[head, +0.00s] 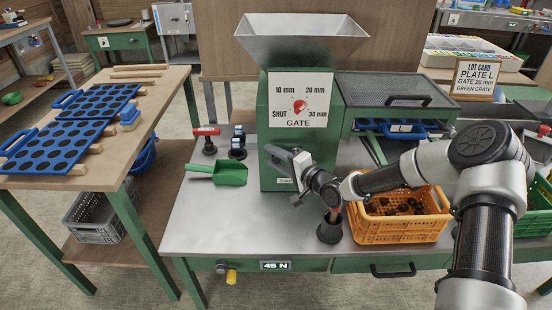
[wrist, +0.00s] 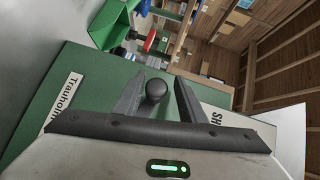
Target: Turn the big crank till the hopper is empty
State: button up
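The green machine (head: 265,150) carries a grey metal hopper (head: 300,28); I see no chestnuts in the visible part of its inside. Its gate dial (head: 299,106) has a red knob and 10, 20, 30 mm and SHUT marks; its setting is too small to read. My gripper (head: 297,165) is at the machine's lower front. In the wrist view, a dark round knob (wrist: 156,90) stands between the two fingers of my gripper (wrist: 160,98), with gaps visible beside it. It may be the crank's handle; the crank arm is hidden.
An orange crate (head: 400,232) holding brown chestnuts stands right of my gripper. Blue hole plates (head: 55,145) rest on the left table. A lot card (head: 474,78) reads gate 20 mm.

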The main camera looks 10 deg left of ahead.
jog(key=shift+o, duration=0.3)
jog(key=shift+d+f, duration=0.1)
jog(key=shift+d, duration=0.1)
jog(key=shift+s+d, duration=0.15)
jog(key=shift+d, duration=0.1)
jog(key=p+v, duration=0.3)
jog(key=v, duration=1.3)
jog(key=shift+s+d, duration=0.2)
jog(key=shift+s, duration=0.05)
